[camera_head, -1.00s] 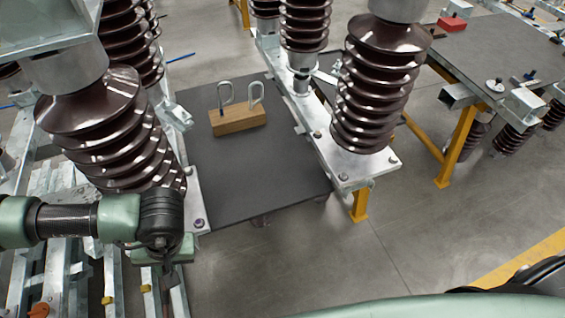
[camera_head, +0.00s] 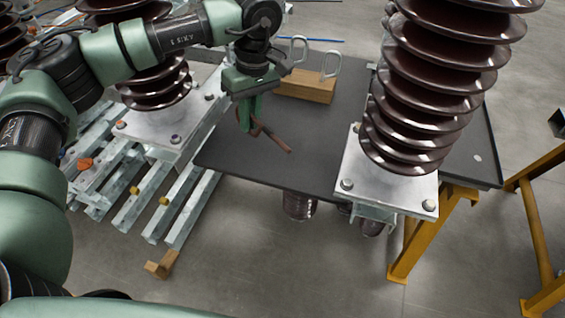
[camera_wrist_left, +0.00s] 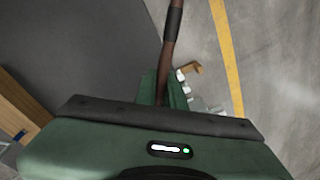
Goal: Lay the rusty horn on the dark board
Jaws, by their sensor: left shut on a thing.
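The rusty horn (camera_head: 274,138) is a thin brown rod held in my left gripper (camera_head: 251,122). Its free end points down to the right over the dark board (camera_head: 322,122). In the left wrist view the horn (camera_wrist_left: 171,45) runs up from between the green fingers, with a dark band on it. My left gripper is shut on it. The dark board (camera_wrist_left: 75,45) fills the upper left of that view. I cannot tell whether the horn touches the board. My right gripper is not in view.
A wooden block (camera_head: 306,88) with two metal hooks (camera_head: 330,66) stands on the board behind the gripper. A large brown ribbed insulator (camera_head: 420,90) on a metal plate stands to the right. Another insulator is partly behind my left arm. The board's front middle is bare.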

